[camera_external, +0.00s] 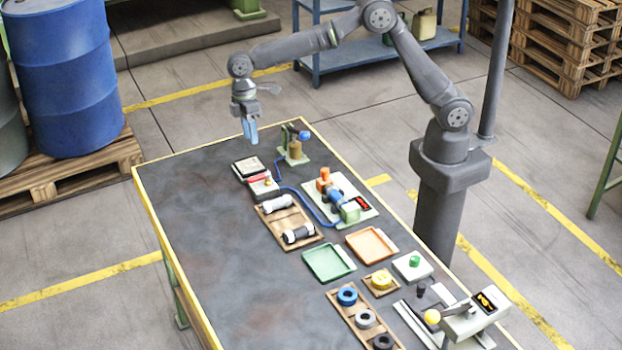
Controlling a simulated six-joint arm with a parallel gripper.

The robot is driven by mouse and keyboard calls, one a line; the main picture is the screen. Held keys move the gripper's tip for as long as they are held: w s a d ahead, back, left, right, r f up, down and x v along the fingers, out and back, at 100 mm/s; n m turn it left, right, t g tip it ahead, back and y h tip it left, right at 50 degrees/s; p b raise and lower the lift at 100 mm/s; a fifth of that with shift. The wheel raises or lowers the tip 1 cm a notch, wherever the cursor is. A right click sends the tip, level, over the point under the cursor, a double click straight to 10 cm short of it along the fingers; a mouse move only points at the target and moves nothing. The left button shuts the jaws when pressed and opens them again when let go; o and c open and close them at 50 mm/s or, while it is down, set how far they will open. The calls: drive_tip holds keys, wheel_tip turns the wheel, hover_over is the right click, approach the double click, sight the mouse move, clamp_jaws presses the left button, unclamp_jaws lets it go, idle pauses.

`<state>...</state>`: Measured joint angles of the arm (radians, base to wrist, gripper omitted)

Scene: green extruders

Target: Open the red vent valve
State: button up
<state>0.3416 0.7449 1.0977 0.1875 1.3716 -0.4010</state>
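My gripper (250,132) hangs with its blue fingers pointing down, above the far end of the dark table. The fingers look close together, and whether there is a gap between them is too small to tell. No valve is clearly marked as the red vent valve at this size. A small orange-red part (324,174) stands on the pale plate of a blue and green pump-like unit, right of and below the gripper in the picture. A low box with a red top edge (258,176) lies near the left edge of the fixtures. The gripper is apart from both.
A green stand with a blue knob (304,135) is close to the right of the gripper. A blue hose (304,193) runs to the pump unit. Trays (329,276), rings and a lever press (468,316) fill the near right side. The table's left half (220,230) is clear.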

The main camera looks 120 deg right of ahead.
sight(258, 178)
drive_tip(key=shift+d+r, duration=0.25)
drive_tip(key=shift+r, duration=0.9)
drive_tip(key=shift+d+r, duration=0.2)
drive_tip(key=shift+r, duration=0.9)
drive_tip(key=shift+f, duration=0.1)
drive_tip(key=a+f, duration=0.1)
drive_tip(key=f, duration=0.4)
drive_tip(key=a+f, duration=0.1)
drive_tip(key=f, duration=0.5)
drive_tip(key=a+f, duration=0.1)
drive_tip(key=f, duration=0.5)
drive_tip(key=shift+a, duration=0.2)
drive_tip(key=shift+r, duration=0.15)
drive_tip(key=shift+f, duration=0.2)
drive_tip(key=shift+s+d+m+t, duration=0.15)
drive_tip(key=shift+d+m, duration=0.1)
drive_tip(key=shift+m, duration=0.5)
drive_tip(key=shift+d+m+t, duration=0.15)
drive_tip(key=shift+d+m, duration=0.05)
drive_tip(key=shift+m, duration=0.55)
drive_tip(key=shift+r, duration=0.1)
